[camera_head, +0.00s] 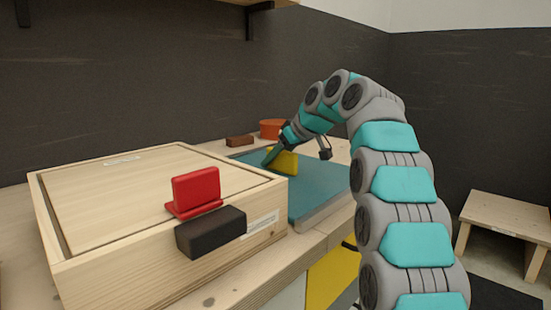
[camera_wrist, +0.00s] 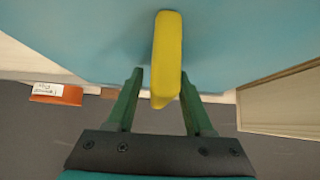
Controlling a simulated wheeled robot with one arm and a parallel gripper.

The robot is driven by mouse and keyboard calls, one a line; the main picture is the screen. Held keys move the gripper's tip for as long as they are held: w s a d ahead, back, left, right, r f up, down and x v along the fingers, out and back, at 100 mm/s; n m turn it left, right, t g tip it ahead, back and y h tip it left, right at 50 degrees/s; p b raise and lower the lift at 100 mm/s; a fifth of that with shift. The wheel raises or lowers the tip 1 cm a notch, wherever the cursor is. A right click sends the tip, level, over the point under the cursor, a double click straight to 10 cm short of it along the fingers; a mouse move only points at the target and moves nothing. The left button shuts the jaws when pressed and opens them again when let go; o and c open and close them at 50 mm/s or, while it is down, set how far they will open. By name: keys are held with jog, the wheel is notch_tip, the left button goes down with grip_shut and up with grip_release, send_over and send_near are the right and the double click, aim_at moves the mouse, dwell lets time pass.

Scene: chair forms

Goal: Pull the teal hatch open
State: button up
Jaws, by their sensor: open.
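The teal hatch (camera_head: 312,192) lies flat on the wooden counter and looks shut. A yellow handle (camera_head: 286,163) stands up from it and is partly covered by my gripper in the head view. In the wrist view the teal surface (camera_wrist: 80,35) fills the top, with the yellow handle (camera_wrist: 167,50) upright in the picture. My gripper (camera_wrist: 161,76) is open, with one green finger on each side of the handle. The handle is closer to the right finger; I cannot tell whether they touch.
A wooden box (camera_head: 110,200) with a red bracket-like piece (camera_head: 196,190) and a dark block (camera_head: 210,232) stands left of the hatch. An orange pot (camera_head: 272,128) and a brown block (camera_head: 240,141) sit behind it. A wooden stool (camera_head: 507,217) stands on the right.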

jog(key=shift+c, duration=0.4)
grip_shut()
dwell(0.9)
